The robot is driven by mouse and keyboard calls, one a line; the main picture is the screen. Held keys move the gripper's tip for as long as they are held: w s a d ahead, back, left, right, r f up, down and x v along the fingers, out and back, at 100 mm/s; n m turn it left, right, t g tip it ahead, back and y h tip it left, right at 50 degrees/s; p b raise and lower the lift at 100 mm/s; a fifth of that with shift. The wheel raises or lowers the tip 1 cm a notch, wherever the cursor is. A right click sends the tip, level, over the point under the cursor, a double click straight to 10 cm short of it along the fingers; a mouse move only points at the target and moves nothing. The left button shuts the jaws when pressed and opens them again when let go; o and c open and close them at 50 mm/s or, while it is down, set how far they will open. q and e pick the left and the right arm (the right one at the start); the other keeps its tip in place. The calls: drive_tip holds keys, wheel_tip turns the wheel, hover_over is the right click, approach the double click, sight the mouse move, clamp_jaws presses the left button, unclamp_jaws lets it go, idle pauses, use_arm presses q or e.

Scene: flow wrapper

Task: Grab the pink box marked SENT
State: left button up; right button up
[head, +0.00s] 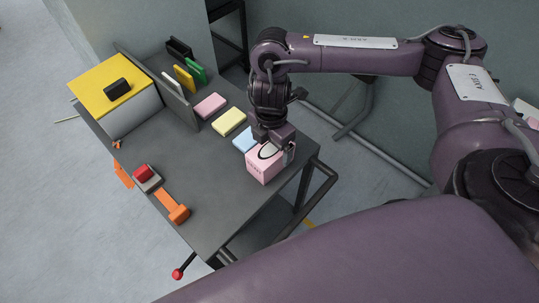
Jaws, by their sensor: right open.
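A pink box (264,168) sits near the right edge of the dark grey table, with small dark lettering on its front face that is too small to read. My right gripper (272,150) is directly over the pink box, pointing down, with its fingers at the top of the box. It is open; whether the fingers touch the box cannot be told. The gripper hides part of the box's top. My left gripper is out of view.
Flat pink (210,106), yellow (229,122) and blue (243,140) pads lie in a row beside the box. A yellow-topped block (96,83), a red button (143,172) and an orange tool (172,207) are further left. The table's front middle is clear.

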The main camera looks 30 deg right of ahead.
drive_tip(key=f, duration=0.2)
drive_tip(key=f+b, duration=0.1)
drive_tip(key=f, duration=0.2)
drive_tip(key=shift+w+d+f+b, duration=0.1)
drive_tip(key=shift+w+f+b, duration=0.15)
drive_tip(key=shift+f+b, duration=0.05)
drive_tip(key=shift+r, duration=0.1)
drive_tip(key=c, duration=1.1)
